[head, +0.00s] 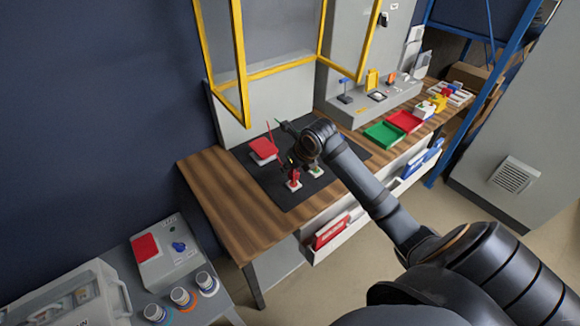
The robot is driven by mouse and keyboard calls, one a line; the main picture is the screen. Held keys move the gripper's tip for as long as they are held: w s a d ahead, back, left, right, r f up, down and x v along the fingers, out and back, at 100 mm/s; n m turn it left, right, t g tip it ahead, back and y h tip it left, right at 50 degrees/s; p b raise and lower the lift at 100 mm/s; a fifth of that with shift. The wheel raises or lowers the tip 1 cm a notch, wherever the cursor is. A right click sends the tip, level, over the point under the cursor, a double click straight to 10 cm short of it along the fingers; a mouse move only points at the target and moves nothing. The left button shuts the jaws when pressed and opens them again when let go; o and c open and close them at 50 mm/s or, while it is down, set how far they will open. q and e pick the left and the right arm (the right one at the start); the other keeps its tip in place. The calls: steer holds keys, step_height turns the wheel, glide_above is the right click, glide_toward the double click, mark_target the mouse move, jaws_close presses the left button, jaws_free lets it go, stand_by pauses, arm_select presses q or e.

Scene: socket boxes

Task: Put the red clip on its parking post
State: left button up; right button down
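A small red piece (293,181), which looks like the red clip or its post, stands on a pale base on the dark mat (262,181). Clip and post cannot be told apart at this size. My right gripper (291,164) is just above it, pointing down. Its fingers are small and dark, so I cannot tell whether they are open or touch the red piece. A similar pale base with a green mark (316,171) stands to the right, partly behind my arm. My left gripper is not in view.
A red-topped box (263,150) sits on the mat, with a thin upright red piece beside it. Green (384,134) and red (404,121) trays lie farther right. A yellow frame (242,80) rises behind the table. The wooden left end (215,190) is clear.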

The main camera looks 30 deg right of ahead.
steer(key=shift+f+b, duration=0.75)
steer(key=shift+f, duration=0.2)
steer(key=shift+f+b, duration=0.35)
steer(key=shift+b, duration=0.15)
steer(key=c, duration=1.1)
jaws_free()
steer(key=shift+r, duration=0.1)
